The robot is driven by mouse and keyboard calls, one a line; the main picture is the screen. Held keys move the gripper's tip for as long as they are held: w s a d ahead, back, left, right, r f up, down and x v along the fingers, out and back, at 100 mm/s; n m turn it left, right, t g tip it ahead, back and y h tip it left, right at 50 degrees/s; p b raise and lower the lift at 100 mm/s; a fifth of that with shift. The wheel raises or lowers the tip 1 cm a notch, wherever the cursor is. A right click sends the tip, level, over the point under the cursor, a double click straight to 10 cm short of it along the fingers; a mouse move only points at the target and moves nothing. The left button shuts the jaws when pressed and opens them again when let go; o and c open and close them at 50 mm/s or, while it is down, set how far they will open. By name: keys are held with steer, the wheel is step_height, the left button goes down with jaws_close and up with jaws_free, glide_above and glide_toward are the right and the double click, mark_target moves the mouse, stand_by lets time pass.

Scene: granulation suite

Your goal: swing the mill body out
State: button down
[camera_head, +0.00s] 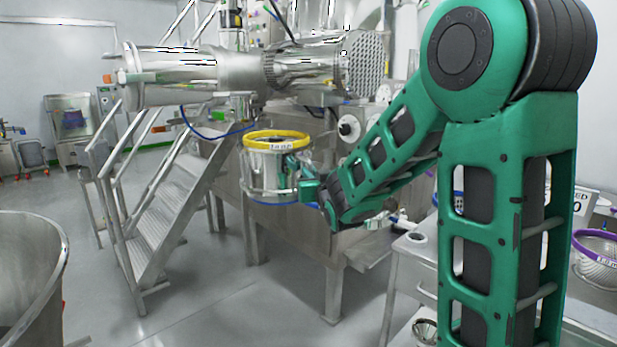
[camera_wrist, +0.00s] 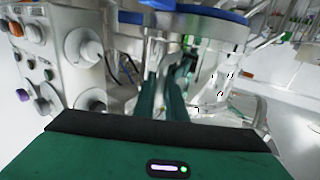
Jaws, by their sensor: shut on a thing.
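A short silver drum, which I take for the mill body (camera_head: 268,172), has a yellow ring around its top and a blue band at its bottom. It sits in front of the steel machine cabinet, below the long horizontal steel cylinder. My gripper (camera_head: 298,178) is at its right side, shut on a part there. In the wrist view my green fingers (camera_wrist: 172,88) are close together beside the shiny drum (camera_wrist: 222,70), which has a blue rim. The exact part between the fingertips is hard to make out.
A steel staircase (camera_head: 165,215) stands left of the drum. A steel bowl (camera_head: 30,270) is at the front left. A control panel with knobs (camera_wrist: 55,50) is close to my wrist. A purple-rimmed basket (camera_head: 600,255) is at the right.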

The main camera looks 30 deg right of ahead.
steer(key=shift+s+d+f, duration=0.1)
steer(key=shift+s+d, duration=0.05)
steer(key=shift+d, duration=0.4)
steer(key=c, duration=1.8)
jaws_free()
steer(key=shift+s+d, duration=0.15)
steer(key=shift+a, duration=0.3)
